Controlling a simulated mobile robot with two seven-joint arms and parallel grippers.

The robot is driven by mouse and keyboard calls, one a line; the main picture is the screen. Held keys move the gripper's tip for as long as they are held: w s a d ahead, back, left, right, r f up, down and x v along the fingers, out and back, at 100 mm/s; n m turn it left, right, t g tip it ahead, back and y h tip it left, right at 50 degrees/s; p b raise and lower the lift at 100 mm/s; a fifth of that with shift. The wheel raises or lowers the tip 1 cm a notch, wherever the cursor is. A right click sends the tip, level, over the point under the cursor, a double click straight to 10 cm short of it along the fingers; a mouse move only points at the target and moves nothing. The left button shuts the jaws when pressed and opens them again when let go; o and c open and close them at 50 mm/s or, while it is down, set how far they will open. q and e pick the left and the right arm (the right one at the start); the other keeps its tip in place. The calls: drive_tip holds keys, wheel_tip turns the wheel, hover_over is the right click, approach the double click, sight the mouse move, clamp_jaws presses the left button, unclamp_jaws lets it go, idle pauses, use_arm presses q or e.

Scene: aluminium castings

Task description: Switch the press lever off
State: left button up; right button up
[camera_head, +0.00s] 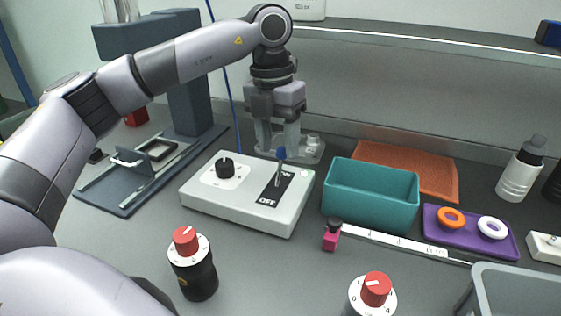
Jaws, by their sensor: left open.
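The press lever (280,171) is a thin metal stick with a blue tip, rising from a black plate on a white control box (236,215). The plate is marked ON at its far end and OFF at its near end. The lever's tip is toward the far, ON end; its exact tilt is hard to judge. My left gripper (278,147) points down, open, with its fingers apart and behind or around the blue tip; I cannot tell whether they touch it. No right gripper is in view.
A black knob (225,168) stands on the box's left part. A blue-grey press (190,100) is at left, a teal bin (371,196) at right. Red-capped dials (194,262) (372,296) stand in front. A purple tray (470,233) with rings lies farther right. Bare table shows before the box.

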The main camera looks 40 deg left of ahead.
sight(279, 153)
use_arm(q)
drive_tip(key=shift+d+f, duration=0.15)
drive_tip(key=shift+f, duration=1.25)
drive_tip(key=shift+d+f, duration=0.1)
drive_tip(key=shift+f, duration=1.25)
clamp_jaws()
